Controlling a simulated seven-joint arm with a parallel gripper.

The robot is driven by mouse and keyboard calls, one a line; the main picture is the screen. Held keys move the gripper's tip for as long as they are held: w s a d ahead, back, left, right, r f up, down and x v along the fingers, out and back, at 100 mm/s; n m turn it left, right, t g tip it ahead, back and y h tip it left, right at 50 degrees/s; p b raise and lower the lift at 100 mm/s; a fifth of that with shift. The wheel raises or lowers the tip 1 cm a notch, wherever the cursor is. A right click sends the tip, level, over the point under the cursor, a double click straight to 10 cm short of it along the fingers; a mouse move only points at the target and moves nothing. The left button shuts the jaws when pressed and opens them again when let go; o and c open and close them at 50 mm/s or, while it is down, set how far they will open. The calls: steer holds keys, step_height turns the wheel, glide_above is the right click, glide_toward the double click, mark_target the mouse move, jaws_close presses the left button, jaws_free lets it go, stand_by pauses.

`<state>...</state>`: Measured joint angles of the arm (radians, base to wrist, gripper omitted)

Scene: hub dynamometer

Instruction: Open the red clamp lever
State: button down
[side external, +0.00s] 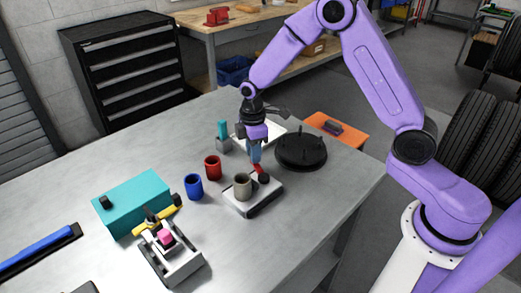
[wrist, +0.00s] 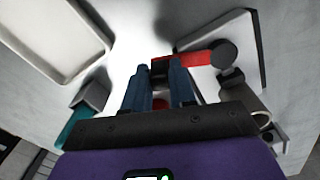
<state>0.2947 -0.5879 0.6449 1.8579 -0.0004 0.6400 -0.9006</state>
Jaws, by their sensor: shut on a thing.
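The red clamp lever (side external: 258,168) is on a light grey block (side external: 262,203) with a dark base, near the middle of the table. In the wrist view the lever (wrist: 190,58) runs from a round black pivot (wrist: 223,53) to a dark end between my fingertips. My gripper (side external: 255,160) points down with its blue fingers shut on this end; the gripper (wrist: 160,72) fills the lower middle of the wrist view. A beige cup (side external: 242,187) stands on the same block beside the lever. The fingers partly hide the lever's end.
A red cup (side external: 212,167) and a blue cup (side external: 194,186) stand left of the block. A black round plate (side external: 301,151) is close on the right. A white tray (side external: 272,132) lies behind. A teal box (side external: 143,200) and a fixture with a pink block (side external: 166,238) are front left.

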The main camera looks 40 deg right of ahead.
steer(key=shift+w+a+n, duration=0.15)
steer(key=shift+a+n, duration=0.6)
steer(key=shift+n, duration=0.35)
steer(key=shift+w+a+n, duration=0.15)
steer(key=shift+a+n, duration=0.55)
steer(key=shift+n, duration=0.4)
steer(key=shift+a, duration=0.1)
steer(key=c, duration=1)
jaws_free()
step_height(320, 180, up, 18)
steer(key=shift+f, duration=0.25)
steer(key=shift+s, duration=0.15)
